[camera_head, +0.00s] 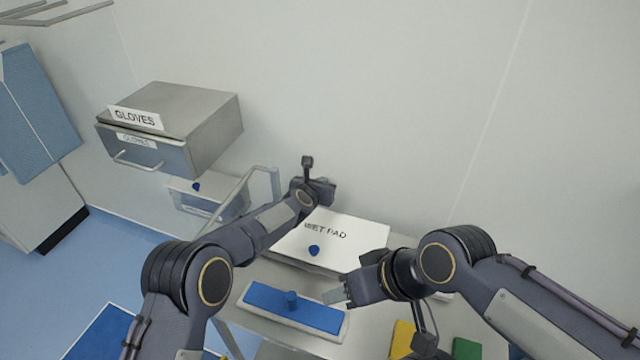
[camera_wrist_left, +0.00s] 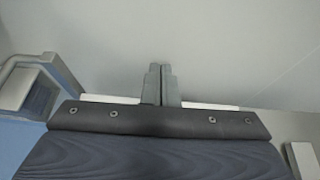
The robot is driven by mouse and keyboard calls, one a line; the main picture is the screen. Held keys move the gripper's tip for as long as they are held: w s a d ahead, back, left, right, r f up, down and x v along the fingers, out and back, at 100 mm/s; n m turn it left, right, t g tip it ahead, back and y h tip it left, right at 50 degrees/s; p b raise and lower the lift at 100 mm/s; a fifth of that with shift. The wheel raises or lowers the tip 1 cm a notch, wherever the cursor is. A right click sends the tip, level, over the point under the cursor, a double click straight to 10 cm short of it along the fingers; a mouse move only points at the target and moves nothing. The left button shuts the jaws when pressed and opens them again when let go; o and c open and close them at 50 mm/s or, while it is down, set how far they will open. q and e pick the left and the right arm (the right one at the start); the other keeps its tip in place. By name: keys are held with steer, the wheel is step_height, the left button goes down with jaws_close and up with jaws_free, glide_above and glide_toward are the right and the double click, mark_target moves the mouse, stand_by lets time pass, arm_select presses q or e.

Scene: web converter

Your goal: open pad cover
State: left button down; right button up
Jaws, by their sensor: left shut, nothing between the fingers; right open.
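The pad cover (camera_head: 345,231) is the white lid of a box marked WET PAD. It has a blue knob (camera_head: 314,250) near its front edge and lies over the box; I cannot tell if it is slightly raised. My left gripper (camera_head: 322,190) is at the back left of the cover, near the wall; contact is unclear. In the left wrist view, its fingers (camera_wrist_left: 160,84) are together with nothing between them. My right gripper (camera_head: 338,297) is open and empty in front of the box, beside the right end of a blue mop head (camera_head: 270,297).
A steel GLOVES box (camera_head: 190,115) is on the wall at the upper left. A smaller box with a blue knob (camera_head: 196,187) stands below it. A metal rail (camera_head: 240,188) stands left of the pad box. Yellow (camera_head: 402,338) and green (camera_head: 466,349) items lie at the front right.

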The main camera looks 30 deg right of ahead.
arm_select(q)
steer(key=b+v, duration=0.3)
steer(key=v, duration=0.4)
steer(key=shift+s+a+r+b, duration=0.15)
steer(key=shift+s+a+b, duration=0.05)
steer(key=shift+a+b, duration=0.15)
